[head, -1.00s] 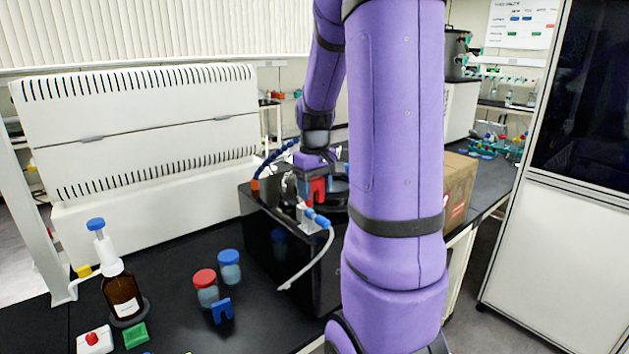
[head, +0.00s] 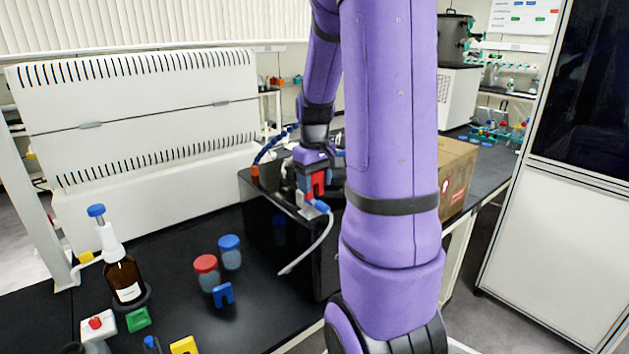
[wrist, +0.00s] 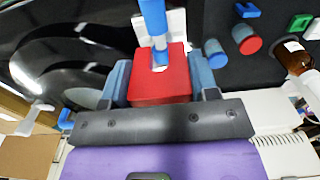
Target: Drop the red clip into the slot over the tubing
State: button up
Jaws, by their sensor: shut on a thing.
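My gripper (wrist: 160,84) is shut on the red clip (wrist: 174,82), which sits between its two blue-grey fingers in the wrist view. In the head view the red clip (head: 319,182) hangs below my gripper (head: 316,172), at the white slotted holder (head: 303,204) on top of the black box. The white tubing (head: 318,246) with a blue fitting (head: 321,206) runs from there down the box's front. In the wrist view the blue fitting (wrist: 153,18) meets the clip's notch. Whether the clip touches the slot's bottom is hidden.
The black box (head: 262,222) stands on the dark bench. A red-capped jar (head: 206,264), a blue-capped jar (head: 229,244), a blue clip (head: 223,295) and a brown bottle (head: 123,280) stand to its left. A cardboard box (head: 456,172) is at right.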

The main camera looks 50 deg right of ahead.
aim_at(315, 200)
jog(key=shift+f, duration=2.25)
dwell(2.2)
jog(key=o, duration=0.6)
jog(key=shift+c, duration=0.2)
jog(key=shift+r, duration=1.6)
jog(key=shift+o, duration=0.2)
jog(key=o, duration=0.5)
jog(key=shift+r, duration=2)
